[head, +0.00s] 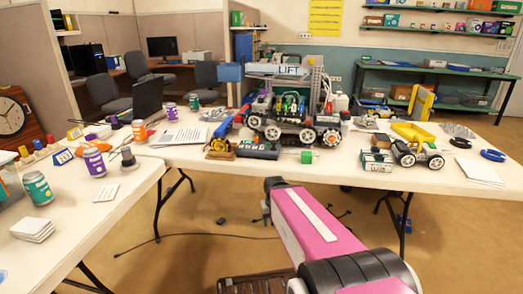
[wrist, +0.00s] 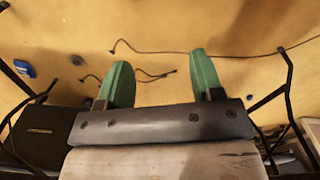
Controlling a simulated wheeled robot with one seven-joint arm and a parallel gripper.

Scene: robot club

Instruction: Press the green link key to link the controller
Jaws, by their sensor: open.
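A dark, flat box that looks like the controller (head: 258,149) lies near the front edge of the back table (head: 222,165), below the wheeled robot. It is too small in the head view to make out a green link key on it.
The large wheeled robot with a LIFT sign (head: 285,110) stands behind the box. A small yellow-topped vehicle (head: 415,148) and a small device (head: 376,160) are to the right. The left table (head: 120,205) holds cans and cards. Cables (wrist: 145,52) lie on the floor.

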